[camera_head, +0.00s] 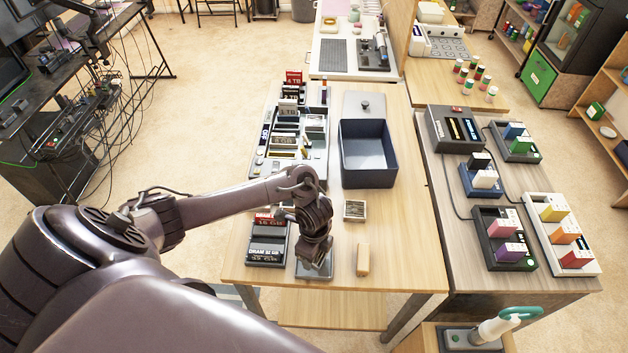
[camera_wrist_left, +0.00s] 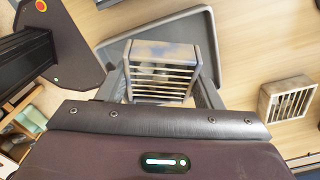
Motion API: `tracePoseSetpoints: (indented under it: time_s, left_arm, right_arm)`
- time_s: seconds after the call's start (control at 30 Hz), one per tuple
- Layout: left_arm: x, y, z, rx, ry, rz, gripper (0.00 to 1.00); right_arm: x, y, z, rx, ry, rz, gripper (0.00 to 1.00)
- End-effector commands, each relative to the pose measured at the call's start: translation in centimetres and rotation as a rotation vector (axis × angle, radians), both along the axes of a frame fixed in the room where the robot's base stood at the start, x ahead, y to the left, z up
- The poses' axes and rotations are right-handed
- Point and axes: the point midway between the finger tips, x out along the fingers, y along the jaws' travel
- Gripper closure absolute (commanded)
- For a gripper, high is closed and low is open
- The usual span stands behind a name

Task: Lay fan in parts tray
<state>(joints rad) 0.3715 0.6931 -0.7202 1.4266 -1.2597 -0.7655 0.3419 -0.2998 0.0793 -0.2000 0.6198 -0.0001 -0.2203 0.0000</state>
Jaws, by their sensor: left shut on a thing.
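In the left wrist view a slatted, box-shaped fan (camera_wrist_left: 163,72) with a worn pale top is between the fingers of my left gripper (camera_wrist_left: 165,60), which is shut on it. Behind and below it lies the grey, rimmed parts tray (camera_wrist_left: 185,20). I cannot tell whether the fan touches the tray floor. In the head view my left gripper (camera_head: 315,258) points down over the tray (camera_head: 303,271) at the table's front; the gripper hides the fan there. My right gripper is not in view.
A second slatted block (camera_head: 354,210) sits right of the tray, also in the wrist view (camera_wrist_left: 288,101). A wooden block (camera_head: 363,260) stands nearby. A dark blue bin (camera_head: 368,180) is behind.

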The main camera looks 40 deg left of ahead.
Motion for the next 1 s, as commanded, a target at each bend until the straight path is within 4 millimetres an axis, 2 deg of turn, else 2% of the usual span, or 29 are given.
tracePoseSetpoints:
  time_s: [0.47,0.5,0.63,1.0]
  left_arm:
    - [0.05,0.01,-1.07,0.0,-0.002,-0.001,0.64]
    - [0.05,0.01,-1.03,0.0,-0.002,-0.001,0.38]
    - [0.06,0.0,-0.98,0.0,-0.002,-0.001,0.21]
    - [0.1,-0.01,-1.17,-0.001,-0.003,0.0,0.19]
  right_arm:
    - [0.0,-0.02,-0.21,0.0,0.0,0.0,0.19]
    - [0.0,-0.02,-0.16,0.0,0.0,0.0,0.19]
    - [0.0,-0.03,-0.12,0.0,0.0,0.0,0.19]
    - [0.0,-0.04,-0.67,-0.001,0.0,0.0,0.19]
